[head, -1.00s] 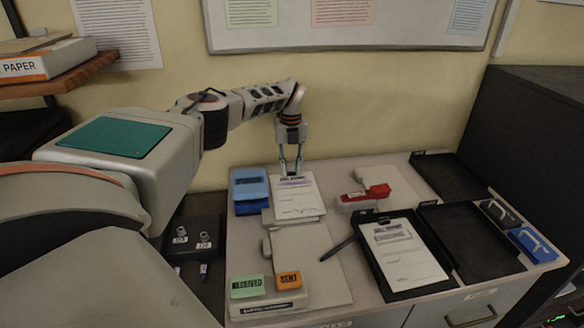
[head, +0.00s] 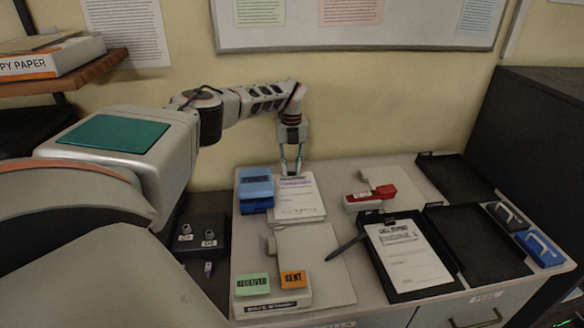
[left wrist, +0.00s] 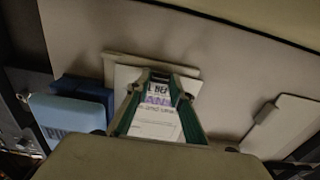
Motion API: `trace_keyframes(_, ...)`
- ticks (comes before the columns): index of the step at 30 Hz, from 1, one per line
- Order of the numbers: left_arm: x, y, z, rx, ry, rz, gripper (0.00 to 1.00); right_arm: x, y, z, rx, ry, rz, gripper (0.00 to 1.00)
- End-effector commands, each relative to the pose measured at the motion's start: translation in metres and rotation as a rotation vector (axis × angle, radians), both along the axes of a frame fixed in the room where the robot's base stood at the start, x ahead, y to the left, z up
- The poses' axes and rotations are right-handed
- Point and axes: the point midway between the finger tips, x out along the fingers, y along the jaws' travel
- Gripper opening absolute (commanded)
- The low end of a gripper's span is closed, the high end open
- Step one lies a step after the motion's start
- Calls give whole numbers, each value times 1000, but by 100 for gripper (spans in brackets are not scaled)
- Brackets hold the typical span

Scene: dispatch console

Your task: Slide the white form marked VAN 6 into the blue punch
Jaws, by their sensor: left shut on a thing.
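The blue punch (head: 256,186) stands at the back left of the desk; it also shows at the left of the left wrist view (left wrist: 72,112). The white form (head: 298,203) with purple lettering lies flat just right of it, at or very near its right side. I cannot tell whether its edge is in the slot. In the left wrist view part of the lettering on the form (left wrist: 155,128) reads "AN"; the rest is hard to read. My left gripper (head: 291,173) points down, shut on the form's far edge. My right gripper is not in view.
A red stamp (head: 371,197) stands right of the form. A clipboard (head: 406,254) with a paper, a pen (head: 345,247) and black trays (head: 478,243) lie further right. Green and orange blocks (head: 272,284) sit in front. A beige folder (head: 310,262) lies before the form.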

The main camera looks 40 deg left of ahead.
Motion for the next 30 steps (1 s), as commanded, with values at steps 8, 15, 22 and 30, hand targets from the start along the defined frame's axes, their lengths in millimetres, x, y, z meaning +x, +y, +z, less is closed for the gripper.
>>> trace_keyframes(8, -2, 5, 0, 3, 0, 7, 3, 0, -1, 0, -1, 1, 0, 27)
trace_keyframes(15, -7, 9, 0, 3, 0, 6, 3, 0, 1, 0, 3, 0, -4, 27)
trace_keyframes(22, -12, 13, -1, 3, 0, 7, 3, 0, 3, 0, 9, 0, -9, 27)
trace_keyframes(30, -12, 13, -1, 3, 0, 7, 3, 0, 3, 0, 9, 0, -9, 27)
